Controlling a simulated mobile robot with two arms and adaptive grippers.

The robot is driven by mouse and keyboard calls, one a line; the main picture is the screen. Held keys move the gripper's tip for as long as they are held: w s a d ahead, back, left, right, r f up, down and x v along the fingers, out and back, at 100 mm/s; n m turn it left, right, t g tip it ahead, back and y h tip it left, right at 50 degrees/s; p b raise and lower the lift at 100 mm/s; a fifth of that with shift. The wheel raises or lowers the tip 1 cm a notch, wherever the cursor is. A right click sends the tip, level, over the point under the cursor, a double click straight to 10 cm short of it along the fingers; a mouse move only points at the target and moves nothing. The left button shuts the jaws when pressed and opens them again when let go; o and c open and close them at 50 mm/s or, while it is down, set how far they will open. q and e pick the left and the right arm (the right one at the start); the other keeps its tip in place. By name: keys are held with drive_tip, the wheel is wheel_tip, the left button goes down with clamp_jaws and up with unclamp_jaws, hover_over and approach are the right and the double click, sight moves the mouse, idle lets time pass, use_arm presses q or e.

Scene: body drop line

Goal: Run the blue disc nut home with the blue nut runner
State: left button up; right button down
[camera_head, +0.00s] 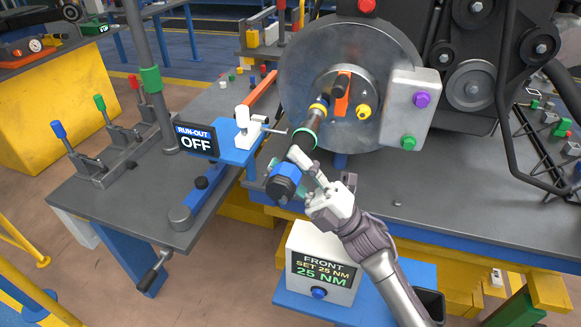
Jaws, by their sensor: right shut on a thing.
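The nut runner is a dark cylinder with a blue rear band (288,172), a green ring and a yellow ring. My right gripper (303,172) is shut on it near the blue end. The runner tilts up and away, with its dark front end over the hub of the big grey disc (303,62). Whether the tip touches a nut cannot be told. A yellow nut (363,111) shows on the hub beside the runner. No blue disc nut is visible; the runner and an orange bar (342,95) cover part of the hub. My left gripper is not in view.
A grey box with a purple knob (422,100) and a green knob (408,142) stands right of the disc. A display reading RUN-OUT OFF (196,140) stands left. A FRONT box (321,268) reads 25 NM. Levers (106,115) stand on the left bench.

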drive_tip(key=shift+w+d+r+b, duration=0.1)
drive_tip(key=shift+w+d+b, duration=0.1)
drive_tip(key=shift+w, duration=0.15)
drive_tip(key=shift+w+d+r+b, duration=0.1)
drive_tip(key=shift+w+b, duration=0.1)
drive_tip(key=shift+w, duration=0.15)
idle(0.7)
drive_tip(key=shift+s+a+f, duration=0.1)
idle(0.7)
drive_tip(key=shift+w+d+b, duration=0.25)
drive_tip(key=shift+w+b, duration=0.35)
drive_tip(key=shift+b, duration=0.1)
idle(2.3)
drive_tip(key=shift+s, duration=0.1)
idle(0.5)
drive_tip(key=shift+s+a, duration=0.2)
drive_tip(key=shift+s, duration=0.1)
drive_tip(key=shift+s+a+p, duration=0.2)
drive_tip(key=shift+s+p, duration=0.05)
drive_tip(key=shift+s, duration=0.4)
drive_tip(key=shift+s+a+p, duration=0.2)
drive_tip(key=shift+s+p, duration=0.05)
drive_tip(key=shift+s, duration=0.45)
drive_tip(key=shift+s+a+p, duration=0.2)
drive_tip(key=shift+s+p, duration=0.05)
drive_tip(key=shift+s, duration=0.4)
drive_tip(key=shift+s, duration=0.1)
